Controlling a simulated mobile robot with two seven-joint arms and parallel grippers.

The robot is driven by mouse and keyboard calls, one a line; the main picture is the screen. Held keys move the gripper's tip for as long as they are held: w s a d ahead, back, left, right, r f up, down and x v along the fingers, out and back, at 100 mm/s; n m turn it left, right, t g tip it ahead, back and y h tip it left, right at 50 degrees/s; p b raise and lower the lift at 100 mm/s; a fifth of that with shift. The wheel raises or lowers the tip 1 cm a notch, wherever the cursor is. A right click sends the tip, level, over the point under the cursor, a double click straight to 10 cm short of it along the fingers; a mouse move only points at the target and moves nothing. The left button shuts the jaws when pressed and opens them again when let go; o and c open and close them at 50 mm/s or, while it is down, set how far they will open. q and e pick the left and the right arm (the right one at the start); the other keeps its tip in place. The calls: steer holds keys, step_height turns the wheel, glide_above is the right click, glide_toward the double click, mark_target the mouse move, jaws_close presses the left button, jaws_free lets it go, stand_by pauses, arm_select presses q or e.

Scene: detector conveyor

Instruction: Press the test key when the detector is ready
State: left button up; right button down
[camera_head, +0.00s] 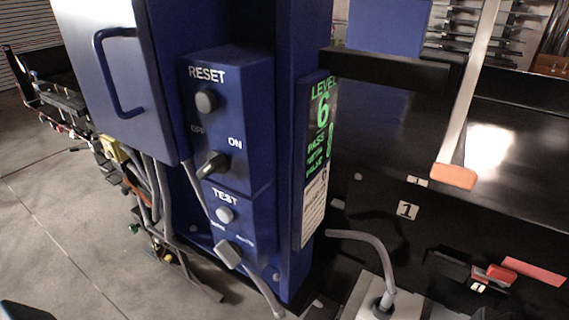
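The detector's blue control box (258,130) faces me left of centre. Its test key (225,214) is a small round pale-grey button under the word TEST, and nothing covers it. Small lettering below the key is too small to read. A narrow display (320,120) to the right shows green text with LEVEL and a large 6; the lower lines are hard to read.
A blue cabinet door (105,75) with a loop handle stands left of the box. A black conveyor frame (400,190) with an orange-tipped lever (454,176) fills the right. Open concrete floor (50,210) lies left.

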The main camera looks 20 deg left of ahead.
arm_select(q)
steer(key=shift+a, duration=0.1)
jaws_close()
stand_by(1.2)
stand_by(0.3)
